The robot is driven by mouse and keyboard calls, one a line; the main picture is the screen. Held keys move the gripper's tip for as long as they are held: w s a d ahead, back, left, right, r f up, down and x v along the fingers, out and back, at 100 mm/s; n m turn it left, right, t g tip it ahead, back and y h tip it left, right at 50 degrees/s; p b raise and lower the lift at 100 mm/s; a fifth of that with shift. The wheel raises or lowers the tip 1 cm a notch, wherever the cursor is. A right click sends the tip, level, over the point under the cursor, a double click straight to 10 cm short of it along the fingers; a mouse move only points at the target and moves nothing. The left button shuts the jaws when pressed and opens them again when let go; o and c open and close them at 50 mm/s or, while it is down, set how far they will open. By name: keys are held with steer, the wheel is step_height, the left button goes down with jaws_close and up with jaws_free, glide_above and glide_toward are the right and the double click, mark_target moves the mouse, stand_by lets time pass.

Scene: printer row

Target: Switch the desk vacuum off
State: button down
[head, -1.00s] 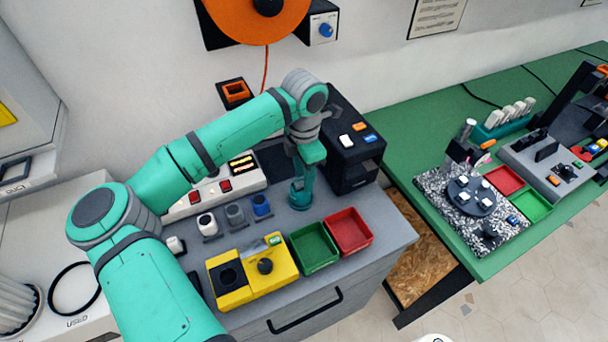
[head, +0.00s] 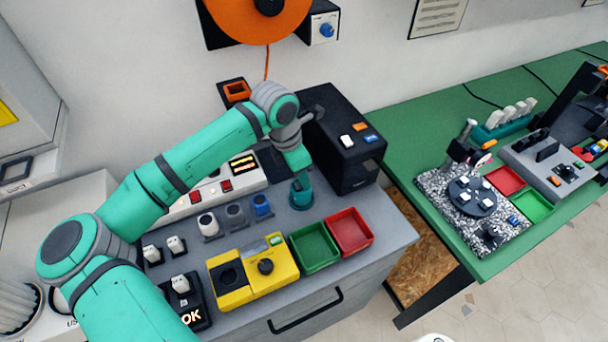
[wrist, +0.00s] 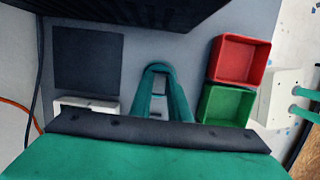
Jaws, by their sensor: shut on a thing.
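My gripper (head: 300,184) points down at the grey cabinet top, just left of the green tray. Its teal fingers (wrist: 158,88) come together in the wrist view. At their tips is a teal rounded piece (head: 302,196), low at the cabinet top. It looks like a small round body, perhaps the desk vacuum, but its colour matches my fingers and I cannot be sure. The fingers hide most of it, and no switch on it can be made out. A white switch strip (head: 183,208) with red-lit rockers (head: 226,185) lies behind to the left.
Green (head: 315,247) and red (head: 350,232) trays sit to the right. A black box (head: 343,135) with coloured buttons stands behind. A yellow unit (head: 232,296) with a black knob is in front. Grey and blue cups (head: 261,206) and a black "OK" pad (head: 196,317) are left.

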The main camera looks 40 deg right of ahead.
steer(key=shift+a+h, duration=0.25)
steer(key=shift+h, duration=0.45)
steer(key=c, duration=1.7)
jaws_free()
steer(key=shift+o, duration=0.2)
steer(key=shift+r, duration=0.1)
steer(key=v, duration=1)
steer(key=shift+w+r, duration=0.25)
steer(key=shift+a, duration=0.1)
